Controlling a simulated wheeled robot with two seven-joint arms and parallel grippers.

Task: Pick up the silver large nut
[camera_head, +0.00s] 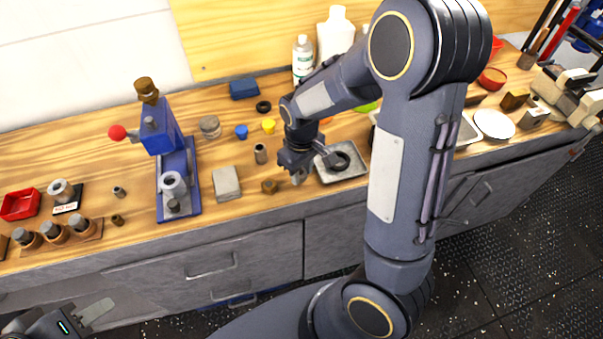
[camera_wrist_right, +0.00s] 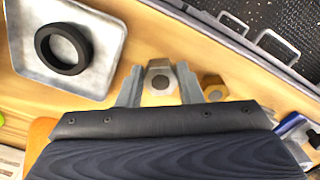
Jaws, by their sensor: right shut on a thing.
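The silver large nut (camera_wrist_right: 160,75) sits between the two fingertips of my right gripper (camera_wrist_right: 159,86) in the right wrist view, with both fingers against its sides. In the head view, my right gripper (camera_head: 298,176) points down at the front part of the bench, just left of a metal tray, and mostly hides the nut. I cannot tell whether the nut touches the wood. My left gripper (camera_head: 92,314) is at the bottom left corner of the head view, away from the bench top and partly cut off; its opening is unclear.
A brass-coloured nut (camera_wrist_right: 213,88) lies close beside the right gripper. The metal tray (camera_wrist_right: 24,56) holds a black ring (camera_wrist_right: 63,48). A grey block (camera_head: 226,183) and a blue press (camera_head: 178,178) stand to the left. The bench's front edge is near.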

